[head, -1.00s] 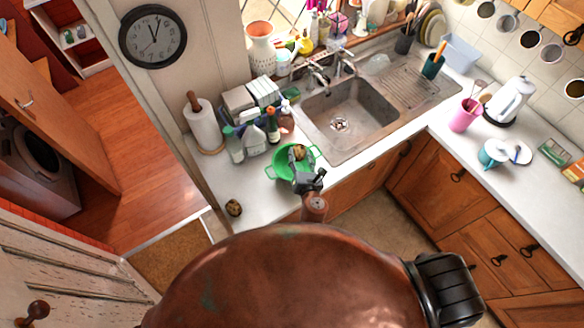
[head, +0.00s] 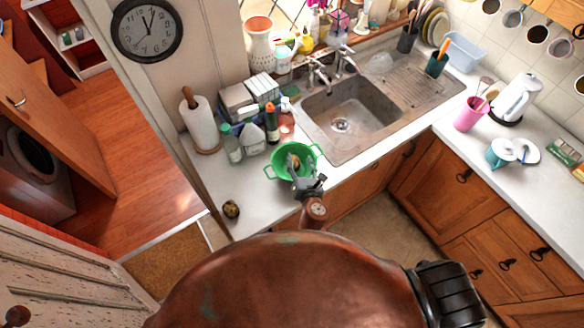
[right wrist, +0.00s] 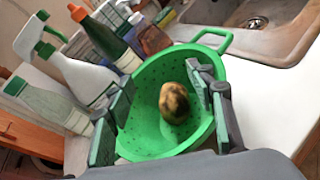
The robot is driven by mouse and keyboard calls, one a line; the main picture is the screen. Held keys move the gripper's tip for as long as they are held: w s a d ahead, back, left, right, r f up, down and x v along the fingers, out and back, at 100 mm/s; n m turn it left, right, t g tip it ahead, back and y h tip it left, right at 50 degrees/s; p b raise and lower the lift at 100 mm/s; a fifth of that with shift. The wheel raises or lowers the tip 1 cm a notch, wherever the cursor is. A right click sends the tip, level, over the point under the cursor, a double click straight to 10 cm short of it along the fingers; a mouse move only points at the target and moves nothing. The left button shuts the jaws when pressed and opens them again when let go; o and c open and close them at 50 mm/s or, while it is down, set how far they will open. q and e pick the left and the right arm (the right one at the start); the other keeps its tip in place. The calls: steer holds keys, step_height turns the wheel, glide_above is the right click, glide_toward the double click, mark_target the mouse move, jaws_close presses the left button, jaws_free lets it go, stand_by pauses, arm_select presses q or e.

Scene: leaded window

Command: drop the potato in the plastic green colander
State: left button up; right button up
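The green plastic colander (head: 282,165) stands on the white counter, left of the sink; it fills the middle of the right wrist view (right wrist: 150,85). The brown, mottled potato (right wrist: 174,102) shows inside the colander's bowl, low between my right fingers. In the head view it is partly hidden by the gripper. My right gripper (head: 297,170) is over the colander's near side. In the right wrist view its fingers (right wrist: 158,85) stand wide apart, with a gap to the potato on the left; contact on the right is unclear. My left gripper is out of view.
Spray bottles (right wrist: 75,75) and other bottles stand close behind and left of the colander. A paper towel roll (head: 200,125) is further left. A small dark brown lump (head: 231,209) lies near the counter's left end. The sink (head: 350,110) is to the right.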

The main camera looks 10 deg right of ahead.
steer(key=shift+o, duration=1)
steer(key=shift+s, duration=0.1)
steer(key=v, duration=1.1)
steer(key=shift+s, duration=0.35)
steer(key=shift+r, duration=0.15)
